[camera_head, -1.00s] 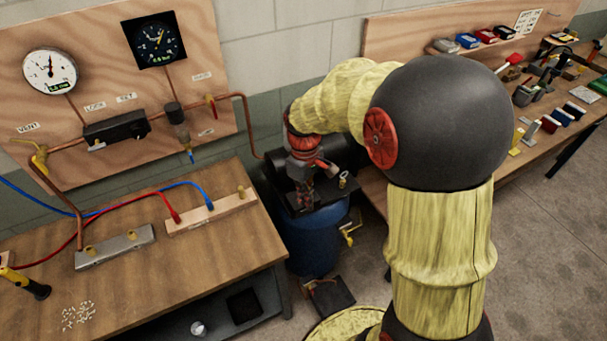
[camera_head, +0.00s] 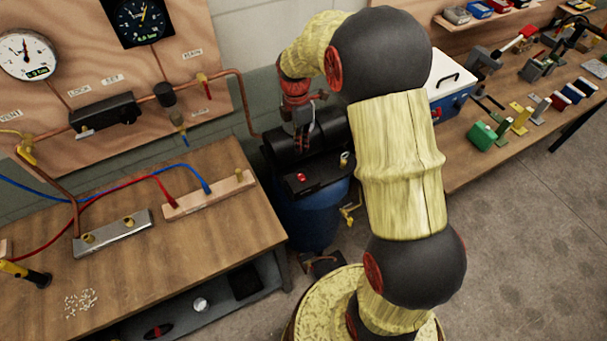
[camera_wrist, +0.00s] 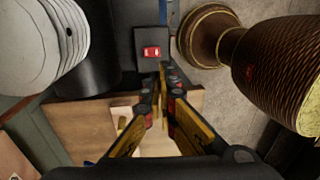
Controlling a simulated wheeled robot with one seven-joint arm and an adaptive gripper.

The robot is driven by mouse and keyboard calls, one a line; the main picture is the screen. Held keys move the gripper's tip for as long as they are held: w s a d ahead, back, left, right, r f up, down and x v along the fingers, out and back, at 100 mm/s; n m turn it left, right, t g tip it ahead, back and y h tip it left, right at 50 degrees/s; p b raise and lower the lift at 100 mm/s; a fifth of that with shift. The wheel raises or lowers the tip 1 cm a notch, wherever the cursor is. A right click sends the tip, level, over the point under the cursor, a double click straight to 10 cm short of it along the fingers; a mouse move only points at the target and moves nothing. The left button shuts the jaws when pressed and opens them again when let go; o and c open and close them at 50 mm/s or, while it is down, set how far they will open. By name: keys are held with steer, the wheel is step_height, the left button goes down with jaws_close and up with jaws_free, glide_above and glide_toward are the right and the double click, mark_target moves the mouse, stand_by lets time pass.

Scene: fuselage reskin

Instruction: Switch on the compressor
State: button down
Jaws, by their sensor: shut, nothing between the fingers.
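The compressor has a blue tank (camera_head: 312,222) with a black motor and a black switch box (camera_head: 318,181) on top. It stands on the floor right of the near workbench. A red rocker switch (camera_head: 301,177) is on the box; it also shows in the wrist view as a bright red rocker (camera_wrist: 151,52) with a pale mark. I cannot tell which way it is set. My gripper (camera_head: 301,146) points down above the compressor, behind the switch in the head view. In the wrist view its closed, empty fingertips (camera_wrist: 163,70) show just below the switch, apparently apart from it.
The workbench (camera_head: 200,255) at left carries hoses, a metal manifold and a wooden block. A panel (camera_head: 220,62) with gauges and pipework stands behind it. A blue and white box (camera_head: 452,90) and several tools sit on the right bench. A yellow valve (camera_head: 350,214) sticks out beside the tank.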

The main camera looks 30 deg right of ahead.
mark_target(303, 179)
steer(key=f, duration=0.4)
steer(key=s+f+b, duration=0.1)
steer(key=f, duration=0.9)
steer(key=shift+s+b, duration=0.3)
steer(key=shift+s, duration=0.05)
steer(key=shift+s+f, duration=0.2)
steer(key=shift+f, duration=0.2)
steer(key=shift+w+r, duration=0.1)
steer(key=shift+w+r, duration=0.2)
steer(key=shift+w, duration=0.45)
steer(key=shift+p, duration=0.3)
